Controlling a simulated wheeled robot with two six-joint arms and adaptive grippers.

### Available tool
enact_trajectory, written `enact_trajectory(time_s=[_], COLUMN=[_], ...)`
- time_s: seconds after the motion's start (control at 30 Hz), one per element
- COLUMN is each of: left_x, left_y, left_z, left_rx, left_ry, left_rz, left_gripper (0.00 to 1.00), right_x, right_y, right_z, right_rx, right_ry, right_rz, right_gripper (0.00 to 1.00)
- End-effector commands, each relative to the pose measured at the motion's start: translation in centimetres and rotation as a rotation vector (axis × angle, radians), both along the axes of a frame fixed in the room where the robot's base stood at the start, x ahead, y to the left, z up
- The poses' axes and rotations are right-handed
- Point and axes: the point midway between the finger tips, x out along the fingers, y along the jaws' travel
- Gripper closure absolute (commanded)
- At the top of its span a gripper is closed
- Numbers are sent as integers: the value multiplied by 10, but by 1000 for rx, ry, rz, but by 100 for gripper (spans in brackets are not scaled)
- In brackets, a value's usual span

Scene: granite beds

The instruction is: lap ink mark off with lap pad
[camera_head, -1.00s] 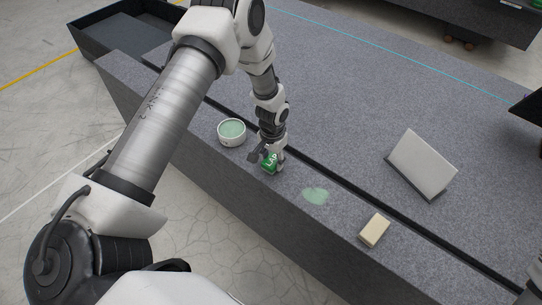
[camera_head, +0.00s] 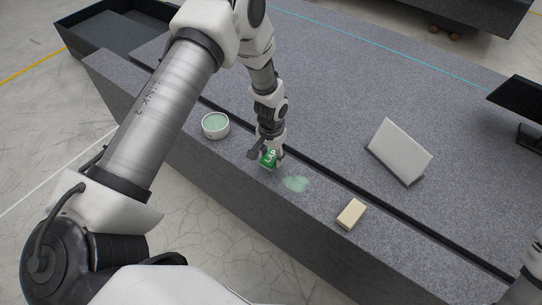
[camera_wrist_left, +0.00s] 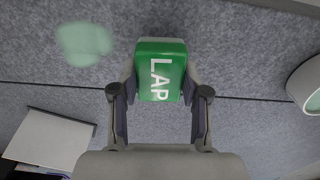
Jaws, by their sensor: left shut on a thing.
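My left gripper (camera_head: 268,152) points down at the granite bed's front strip, shut on the green lap pad (camera_head: 270,160). In the left wrist view the pad (camera_wrist_left: 161,70) is held between the two fingers (camera_wrist_left: 160,98), its white "LAP" lettering facing the camera. Whether the pad touches the granite I cannot tell. A pale green mark (camera_head: 296,184) lies on the granite just right of and nearer than the pad; it also shows in the left wrist view (camera_wrist_left: 84,43), apart from the pad. My right gripper is out of view.
A white bowl with pale green contents (camera_head: 215,125) stands left of the gripper. A cream block (camera_head: 351,214) lies right of the mark. A grey tilted panel (camera_head: 400,151) stands behind a dark groove. A black screen-like object (camera_head: 520,100) is at the right edge.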

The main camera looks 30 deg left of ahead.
Motion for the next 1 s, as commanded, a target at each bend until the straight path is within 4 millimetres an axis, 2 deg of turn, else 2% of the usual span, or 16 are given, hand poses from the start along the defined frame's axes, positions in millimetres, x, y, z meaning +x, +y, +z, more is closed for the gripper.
enact_trajectory(time_s=[0.03,0.5,1.0], left_x=[1,1,1], left_y=[-1,-5,-6], left_z=[9,49,52], left_rx=[0,1,0], left_ry=[-1,-2,-2], left_rz=[-1,-3,-3], left_gripper=[95,95,95], right_x=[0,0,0], right_y=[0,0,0], right_z=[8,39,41], right_rx=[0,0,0], right_ry=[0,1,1], right_rz=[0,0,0], right_gripper=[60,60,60])
